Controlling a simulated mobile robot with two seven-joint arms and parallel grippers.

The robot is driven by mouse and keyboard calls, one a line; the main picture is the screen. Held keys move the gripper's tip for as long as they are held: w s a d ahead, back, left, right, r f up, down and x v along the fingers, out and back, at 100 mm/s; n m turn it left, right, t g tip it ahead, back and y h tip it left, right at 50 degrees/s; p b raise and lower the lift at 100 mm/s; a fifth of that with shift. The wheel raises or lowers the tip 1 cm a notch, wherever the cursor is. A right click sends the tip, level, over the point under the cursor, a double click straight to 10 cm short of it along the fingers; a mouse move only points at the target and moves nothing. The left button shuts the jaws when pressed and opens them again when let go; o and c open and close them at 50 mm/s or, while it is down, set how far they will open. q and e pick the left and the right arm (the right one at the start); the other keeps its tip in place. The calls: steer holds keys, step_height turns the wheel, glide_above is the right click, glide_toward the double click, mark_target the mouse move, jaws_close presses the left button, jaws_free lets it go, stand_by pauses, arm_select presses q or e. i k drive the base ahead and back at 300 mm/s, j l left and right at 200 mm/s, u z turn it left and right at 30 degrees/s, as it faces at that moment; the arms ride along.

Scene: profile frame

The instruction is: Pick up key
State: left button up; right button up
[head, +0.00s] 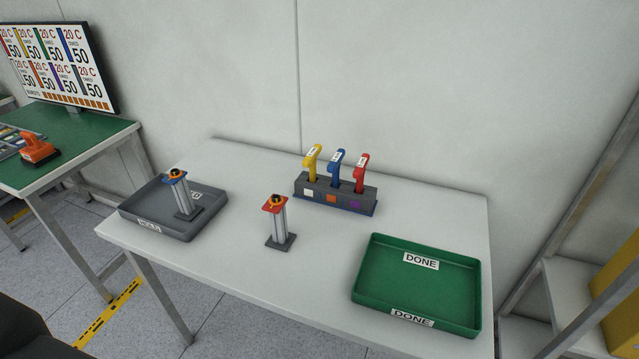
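Three tools with coloured handles, which may be the keys, stand upright in a dark grey holder (328,198) at the back of the white table. They are a yellow one (312,160), a blue one (337,167) and a red one (361,172), left to right. Their lower ends are hidden in the holder. The holder's front has white, orange and purple squares. An upright metal profile with a red top plate (276,204) stands on a dark base mid-table. A similar profile with a blue top plate (178,177) stands in the grey tray. Neither of my grippers is in view.
The grey tray (150,222) sits on the table's left. An empty green tray (410,285) labelled DONE is at the right front. A green bench (75,150) with a screen (60,60) and an orange tool (38,150) stands left.

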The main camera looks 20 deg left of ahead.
mark_target(358, 173)
steer(key=j+z, duration=0.2)
steer(key=j, duration=0.25)
steer(key=k+j+z, duration=0.15)
steer(key=j, duration=0.3)
steer(key=j+z, duration=0.2)
steer(key=j, duration=0.25)
steer(key=k+j+z, duration=0.2)
steer(key=j, duration=0.2)
steer(key=k+j+z, duration=0.15)
steer(key=j, duration=0.25)
